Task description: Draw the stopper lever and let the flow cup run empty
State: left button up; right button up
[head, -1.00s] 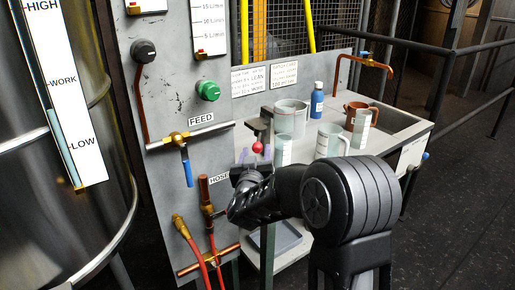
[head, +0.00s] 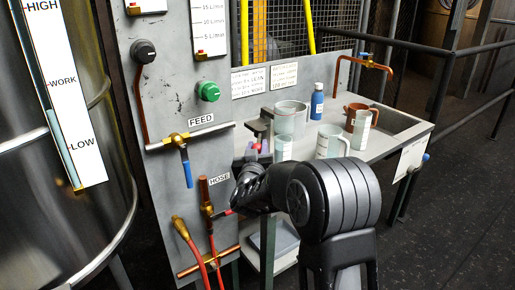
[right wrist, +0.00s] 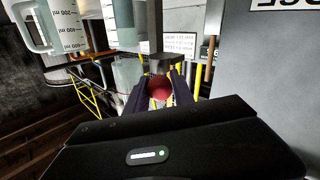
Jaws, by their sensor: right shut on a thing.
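The stopper lever's red ball knob (head: 257,147) shows below a grey metal fitting (head: 258,125) at the bench's left edge. My right gripper (head: 260,151) is shut on it. In the right wrist view the red knob (right wrist: 161,91) sits between the fingers of my right gripper (right wrist: 158,88), just under the metal fitting (right wrist: 160,65). I cannot clearly tell which vessel is the flow cup; its contents do not show. A clear measuring vessel (head: 281,149) stands close to the right of the knob. My left gripper is not in view.
A larger clear jug (head: 293,113), a second jug (head: 328,142), a blue bottle (head: 317,102) and a copper mug (head: 361,115) stand on the bench (head: 395,143). The grey panel (head: 165,95) with the blue-handled feed valve (head: 187,170) is close on the left.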

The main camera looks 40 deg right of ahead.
grip_shut()
dwell(0.8)
